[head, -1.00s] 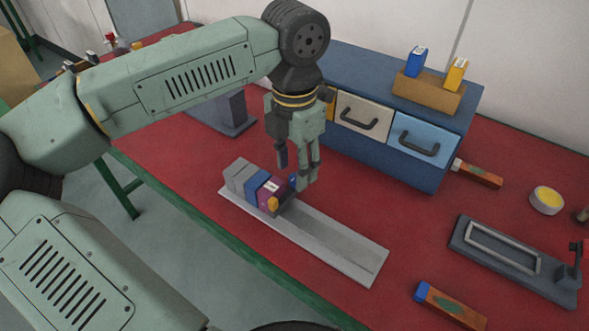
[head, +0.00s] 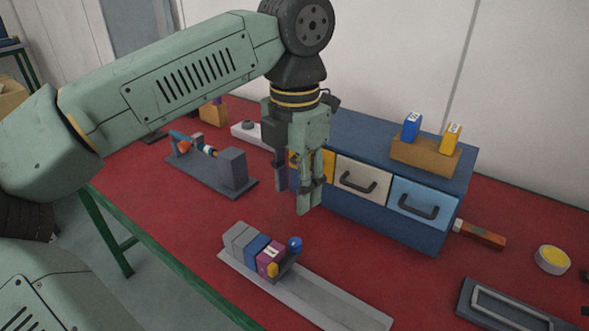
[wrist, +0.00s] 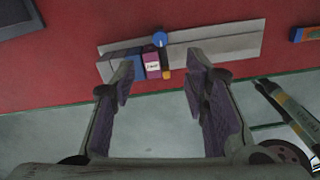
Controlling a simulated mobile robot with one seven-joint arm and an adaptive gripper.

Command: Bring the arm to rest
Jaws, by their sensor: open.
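My gripper (head: 296,196) hangs from my arm above the red table, pointing down, to the upper right of the row of blocks. In the wrist view my gripper (wrist: 158,92) has its two purple-padded fingers wide apart with nothing between them. The row on the grey rail (head: 325,300) has grey blocks (head: 238,237), a blue block (head: 256,247) and a purple block (head: 269,259) with a white label. The fingers are apart from all of these.
A blue drawer cabinet (head: 380,222) stands close behind my gripper, with a wooden holder (head: 426,157) on top carrying a blue and a yellow box. A grey fixture (head: 215,176) is to the left. A grey frame (head: 515,308) lies at the front right.

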